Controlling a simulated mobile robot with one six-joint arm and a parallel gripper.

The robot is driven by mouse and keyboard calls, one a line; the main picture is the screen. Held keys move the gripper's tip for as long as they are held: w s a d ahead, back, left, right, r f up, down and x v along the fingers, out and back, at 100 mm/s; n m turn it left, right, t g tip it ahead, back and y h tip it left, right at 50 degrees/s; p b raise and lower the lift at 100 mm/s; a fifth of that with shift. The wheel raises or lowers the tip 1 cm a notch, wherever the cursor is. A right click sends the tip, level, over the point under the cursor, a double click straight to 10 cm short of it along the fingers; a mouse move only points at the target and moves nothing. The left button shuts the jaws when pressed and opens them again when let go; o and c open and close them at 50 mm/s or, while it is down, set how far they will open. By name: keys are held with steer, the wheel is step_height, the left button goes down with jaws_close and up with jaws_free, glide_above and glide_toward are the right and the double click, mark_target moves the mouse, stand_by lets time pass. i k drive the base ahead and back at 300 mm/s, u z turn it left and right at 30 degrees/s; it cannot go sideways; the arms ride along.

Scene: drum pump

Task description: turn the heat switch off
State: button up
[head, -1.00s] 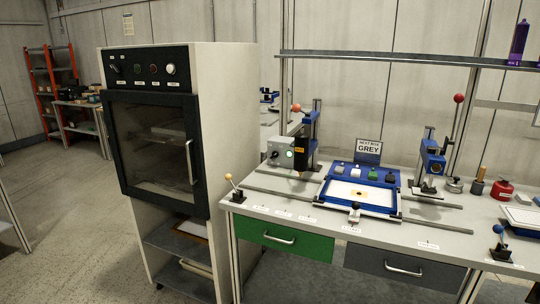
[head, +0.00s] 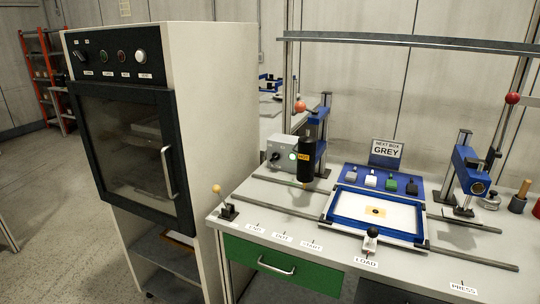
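A grey control box (head: 281,151) stands at the back left of the bench, with a dark rotary knob (head: 275,156) and a lit green lamp (head: 292,156) on its front. The panel labels are too small to read, so I cannot tell which control is the heat switch. My gripper is not in view.
The cabinet (head: 212,120) has its glass door shut. Levers with round knobs rise from the bench (head: 285,215); a yellow-knobbed one (head: 216,189) stands at its left corner. A blue-framed tray (head: 333,205) lies mid-bench. Floor (head: 45,180) is clear at left.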

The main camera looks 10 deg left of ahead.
mark_target(276, 156)
steer(key=i, duration=0.65)
steer(key=u, duration=4.35)
steer(key=i, duration=0.1)
steer(key=z, duration=3.2)
steer(key=k, duration=0.2)
steer(key=u, duration=2.1)
steer(key=i, duration=0.2)
steer(key=u, duration=0.2)
